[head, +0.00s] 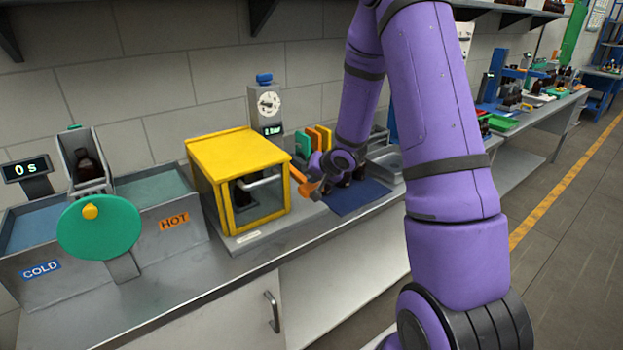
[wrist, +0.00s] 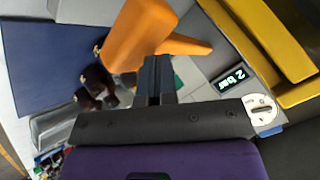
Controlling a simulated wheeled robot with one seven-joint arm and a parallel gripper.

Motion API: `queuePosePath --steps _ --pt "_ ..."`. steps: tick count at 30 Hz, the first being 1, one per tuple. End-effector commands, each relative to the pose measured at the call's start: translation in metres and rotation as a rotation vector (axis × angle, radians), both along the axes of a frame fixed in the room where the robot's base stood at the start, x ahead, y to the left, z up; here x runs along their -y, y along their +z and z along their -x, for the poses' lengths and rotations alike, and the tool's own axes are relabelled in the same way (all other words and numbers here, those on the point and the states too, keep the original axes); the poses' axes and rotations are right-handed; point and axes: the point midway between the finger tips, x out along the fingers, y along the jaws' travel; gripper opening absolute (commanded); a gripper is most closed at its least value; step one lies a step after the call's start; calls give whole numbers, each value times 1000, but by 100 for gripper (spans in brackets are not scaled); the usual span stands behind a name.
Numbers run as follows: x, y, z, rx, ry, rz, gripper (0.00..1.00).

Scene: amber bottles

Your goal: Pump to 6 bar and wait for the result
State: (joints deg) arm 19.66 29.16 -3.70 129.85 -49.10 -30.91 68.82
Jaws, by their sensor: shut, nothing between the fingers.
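The pressure station is a yellow-framed box (head: 238,152) with a clear front and a handle; a dark bottle (head: 240,196) shows dimly inside. Behind it stands a grey column with a white dial (head: 268,102) and a small display (head: 272,130). In the wrist view the display (wrist: 230,78) reads 2 bar, near the dial (wrist: 261,108). An orange lever (head: 308,186) sticks out at the box's right side; it looms large in the wrist view (wrist: 140,38). My gripper (wrist: 156,64) is shut and empty, its fingertips close to the lever; I cannot tell whether they touch.
Dark bottles (wrist: 96,84) stand by a blue mat (head: 352,198) right of the box. Green and orange upright panels (head: 318,138) stand behind. At left are cold and hot baths (head: 150,190), a bottle rack, a green disc (head: 100,228) and a 0 s timer (head: 28,168).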

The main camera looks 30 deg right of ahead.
Motion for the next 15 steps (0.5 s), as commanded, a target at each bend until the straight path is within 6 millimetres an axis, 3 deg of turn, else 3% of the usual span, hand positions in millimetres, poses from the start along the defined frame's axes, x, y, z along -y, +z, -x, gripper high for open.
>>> queuePosePath --steps 15 --pt "0 -6 0 -2 1 0 0"
